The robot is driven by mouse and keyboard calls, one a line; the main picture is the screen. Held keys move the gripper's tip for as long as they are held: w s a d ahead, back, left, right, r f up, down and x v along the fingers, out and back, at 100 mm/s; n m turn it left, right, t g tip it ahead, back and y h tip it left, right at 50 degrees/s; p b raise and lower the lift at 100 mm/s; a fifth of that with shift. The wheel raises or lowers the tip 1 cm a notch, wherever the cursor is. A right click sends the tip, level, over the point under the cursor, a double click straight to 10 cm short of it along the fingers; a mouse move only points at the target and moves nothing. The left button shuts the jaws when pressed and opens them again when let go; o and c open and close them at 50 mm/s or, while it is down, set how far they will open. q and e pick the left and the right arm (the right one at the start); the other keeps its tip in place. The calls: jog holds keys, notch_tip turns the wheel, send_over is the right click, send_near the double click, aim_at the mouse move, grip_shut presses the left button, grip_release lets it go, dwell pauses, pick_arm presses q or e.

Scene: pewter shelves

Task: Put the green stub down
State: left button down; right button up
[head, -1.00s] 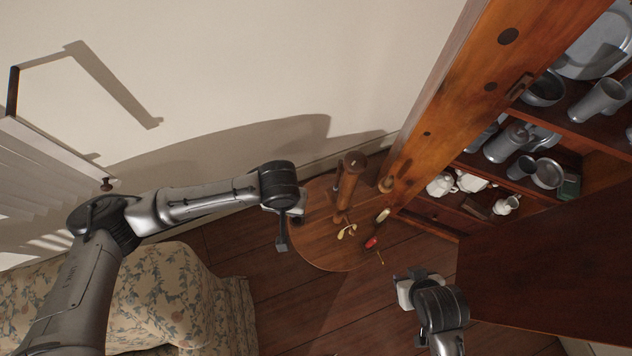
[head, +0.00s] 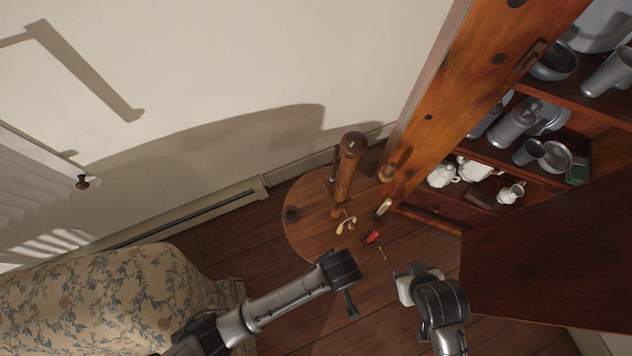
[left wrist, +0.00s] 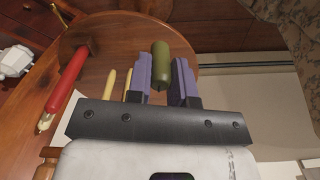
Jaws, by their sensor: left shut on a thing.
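The green stub (left wrist: 160,62) is a short olive-green cylinder, held between the two purple fingers of my left gripper (left wrist: 161,80) in the left wrist view. One end reaches past the fingertips, against the round wooden table (left wrist: 211,22) behind. In the head view my left gripper (head: 349,300) is in front of the table's near edge, below it in the picture; the stub cannot be made out there. The round table (head: 305,235) stands by the wall. My right gripper (head: 404,289) is to the right of the left one; its fingers are not clear.
On the table are a tall wooden post (head: 347,168), yellow pieces (head: 346,225), a red candle (head: 372,237) and a cream candle (head: 383,207). The cupboard (head: 440,95) with pewter stands right. A floral seat (head: 130,295) is at left. The table's left part looks bare.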

pick_arm(q)
jog(key=w+a+f, duration=0.1)
jog(key=w+f, duration=0.1)
jog(key=w, duration=0.1)
jog(key=w+a+f+b, duration=0.1)
jog(key=w+a+f, duration=0.1)
jog(key=w, duration=0.1)
jog(key=w+a+f+b, duration=0.1)
jog(key=w+f, duration=0.1)
jog(key=w, duration=0.1)
jog(key=shift+a, duration=0.3)
jog(key=shift+f+b, duration=0.85)
jog(key=shift+f, duration=1.1)
jog(key=shift+f, duration=0.1)
jog(key=c, duration=1)
grip_release()
notch_tip(320, 180, up, 12)
jog(key=p, duration=0.3)
jog(key=shift+p, duration=0.3)
